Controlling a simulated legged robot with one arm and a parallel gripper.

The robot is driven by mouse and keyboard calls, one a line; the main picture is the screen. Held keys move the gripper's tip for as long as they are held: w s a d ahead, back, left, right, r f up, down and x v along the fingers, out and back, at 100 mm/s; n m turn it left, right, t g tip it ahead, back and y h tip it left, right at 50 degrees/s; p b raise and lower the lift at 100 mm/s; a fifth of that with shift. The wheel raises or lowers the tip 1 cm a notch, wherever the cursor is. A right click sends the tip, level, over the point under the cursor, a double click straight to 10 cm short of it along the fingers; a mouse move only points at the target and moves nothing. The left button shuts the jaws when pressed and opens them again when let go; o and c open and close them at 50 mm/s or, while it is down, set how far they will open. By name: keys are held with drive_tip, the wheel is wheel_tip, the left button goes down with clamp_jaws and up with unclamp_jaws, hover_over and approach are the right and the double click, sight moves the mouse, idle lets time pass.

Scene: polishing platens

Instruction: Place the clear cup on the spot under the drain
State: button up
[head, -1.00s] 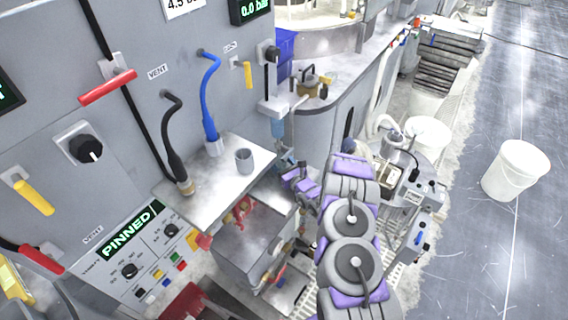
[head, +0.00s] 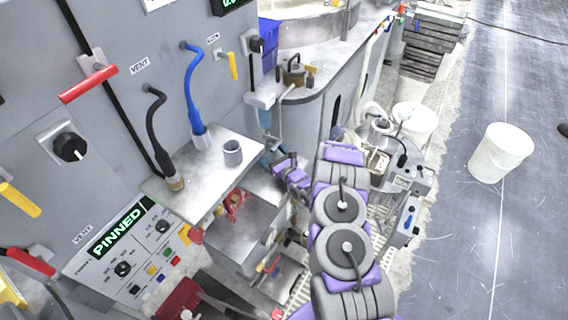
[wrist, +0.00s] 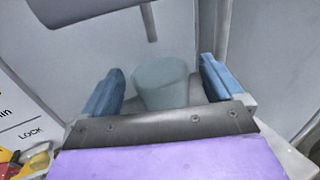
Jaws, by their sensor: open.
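A translucent, pale grey-green clear cup (wrist: 163,84) stands upright between the two blue fingers of my gripper (wrist: 161,72) in the wrist view. The fingers are spread, with a visible gap to the cup on the left. The cup's base is partly hidden by the gripper's dark front plate. A short spout (wrist: 151,22), perhaps the drain, hangs from a grey body above the cup. In the head view my gripper (head: 272,158) is right of the metal shelf, its fingers mostly hidden.
The metal shelf (head: 205,178) carries black and blue hose ends beside the grey cup. A panel (head: 120,238) reading PINNED is at the lower left. A metal box (head: 240,232) sits below the shelf. A white bucket (head: 500,153) stands on open floor at right.

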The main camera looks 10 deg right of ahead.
drive_tip(key=p+v, duration=0.3)
drive_tip(key=v, duration=0.8)
drive_tip(key=shift+s+d, duration=0.1)
drive_tip(key=shift+s, duration=0.1)
